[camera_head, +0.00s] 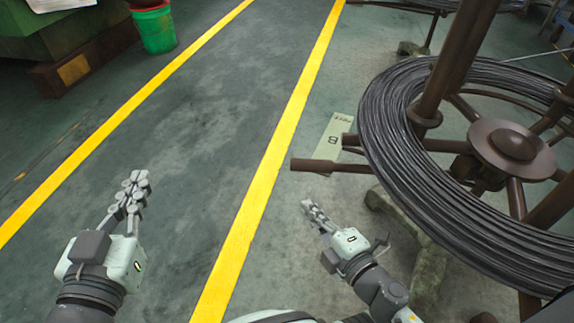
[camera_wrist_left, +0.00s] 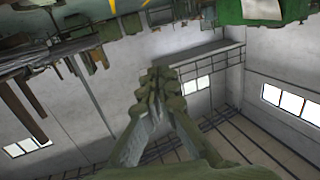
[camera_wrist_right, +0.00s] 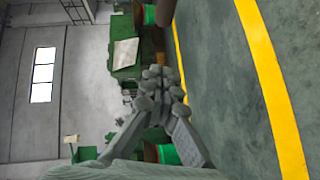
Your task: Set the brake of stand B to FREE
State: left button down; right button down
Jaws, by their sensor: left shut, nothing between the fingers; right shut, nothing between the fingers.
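Stand B is a brown metal wire stand with a round hub (camera_head: 515,145) and a coil of dark wire (camera_head: 395,150) at the right of the head view. A pale plate marked B (camera_head: 334,140) shows beside it, with smaller print I cannot read. A brown bar (camera_head: 315,165) juts left from under the coil. I cannot tell which part is the brake or its setting. My right gripper (camera_head: 310,206) is shut and empty, just below the bar's end and apart from it. My left gripper (camera_head: 134,184) is shut and empty over the floor at the left.
Two yellow floor lines (camera_head: 265,170) run along a clear grey-green aisle. A green-and-red bin (camera_head: 155,28) and a green machine (camera_head: 60,40) stand at the upper left. Part of another wire stand (camera_head: 435,22) shows at the top right. Stone-like feet (camera_head: 430,262) lie under the coil.

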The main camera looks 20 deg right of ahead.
pick_arm(q)
jog(key=shift+s+r, duration=0.15)
jog(key=shift+r, duration=0.05)
pick_arm(e)
jog(key=shift+s+a+r, duration=0.1)
jog(key=shift+a+r, duration=0.05)
pick_arm(q)
jog(key=shift+f, duration=0.1)
